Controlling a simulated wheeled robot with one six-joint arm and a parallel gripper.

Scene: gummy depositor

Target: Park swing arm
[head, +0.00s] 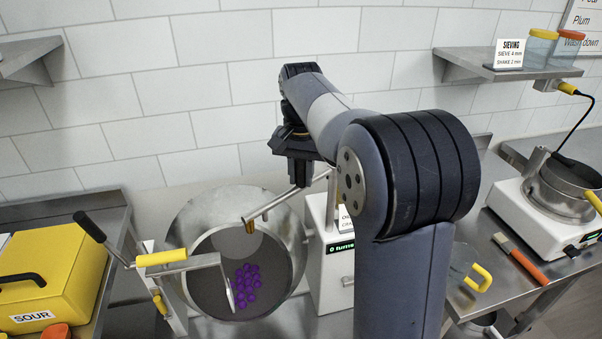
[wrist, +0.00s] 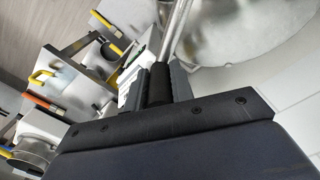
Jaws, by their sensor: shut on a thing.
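The swing arm (head: 275,204) is a thin metal tube with a brass-coloured nozzle at its lower left end. In the head view it reaches from beside the white machine over the upper right part of the round metal pan (head: 208,207). My gripper (head: 299,168) is at the upper part of the tube; its fingers are partly hidden in the head view. In the wrist view my gripper (wrist: 160,88) is shut on the black grip (wrist: 158,85) of the metal tube (wrist: 176,38). Several purple gummies (head: 247,285) lie in the pan below the nozzle.
A white machine (head: 330,290) reading "0 turns" stands right of the pan. A yellow box (head: 50,275) is at far left. A jug (head: 463,268), a brush (head: 520,260) and a heater (head: 530,220) are at right.

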